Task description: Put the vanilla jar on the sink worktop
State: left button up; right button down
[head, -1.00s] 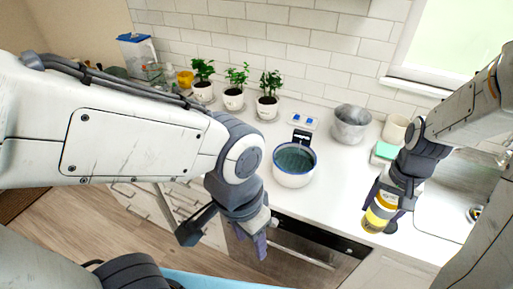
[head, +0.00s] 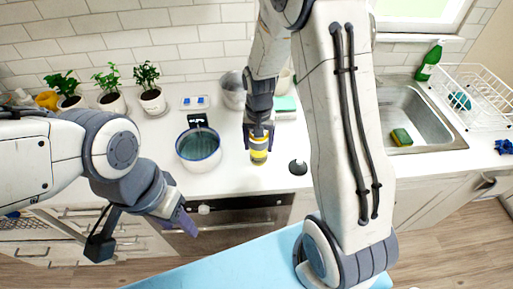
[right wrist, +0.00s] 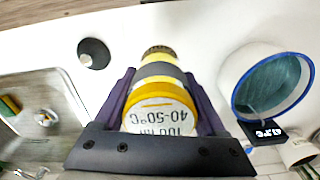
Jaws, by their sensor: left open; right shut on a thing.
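A yellow, grey and white jar (head: 259,157), which fits the vanilla jar, is held by my right gripper (head: 259,135). In the right wrist view the jar (right wrist: 158,95) sits between the two purple fingers, its printed end towards the camera; its name is not readable. The jar is over the white sink worktop (head: 228,180), right of the blue-rimmed pot; I cannot tell whether it touches the worktop. My left gripper (head: 182,222) is open and empty, in front of the oven below the worktop edge.
The blue-rimmed pot (head: 198,148) stands left of the jar, a black disc (head: 298,167) right of it. A grey metal pot (head: 233,90) is behind. The sink (head: 405,115) and dish rack (head: 480,95) are at right. Potted plants (head: 110,92) line the wall. Worktop around the jar is clear.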

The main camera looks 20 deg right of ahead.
aim_at(257, 151)
jog(key=shift+w+a+f, duration=0.2)
jog(key=shift+w+f, duration=0.2)
notch_tip(257, 151, down, 3)
jog(key=shift+f+p, duration=0.1)
jog(key=shift+p, duration=0.65)
jog(key=shift+f, duration=0.25)
